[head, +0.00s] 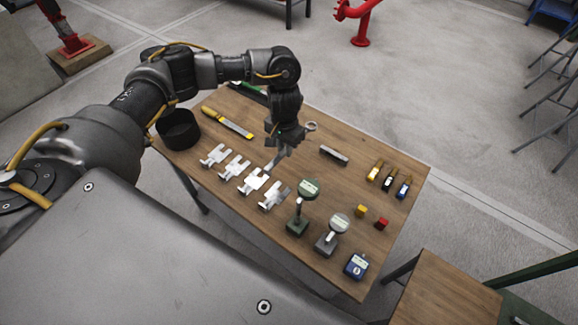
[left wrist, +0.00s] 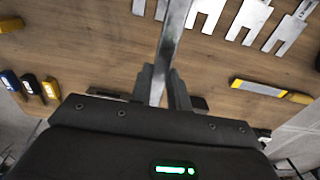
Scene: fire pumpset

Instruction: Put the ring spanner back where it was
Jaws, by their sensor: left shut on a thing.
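My left gripper (head: 283,147) is over the middle of the wooden table (head: 310,265), shut on the ring spanner. In the left wrist view the grey spanner shaft (left wrist: 172,45) runs from between the fingers (left wrist: 163,90) up to the top edge. Whether it touches the table I cannot tell. My right gripper is not in view.
Several slotted metal shims (head: 235,167) lie in a row left of the gripper. A yellow-handled tool (head: 228,122) and a black round pot (head: 178,129) lie beyond. Two dial gauges (head: 308,190) (head: 339,223) stand in front. A dark bar (head: 334,155) lies right, with bare wood around it.

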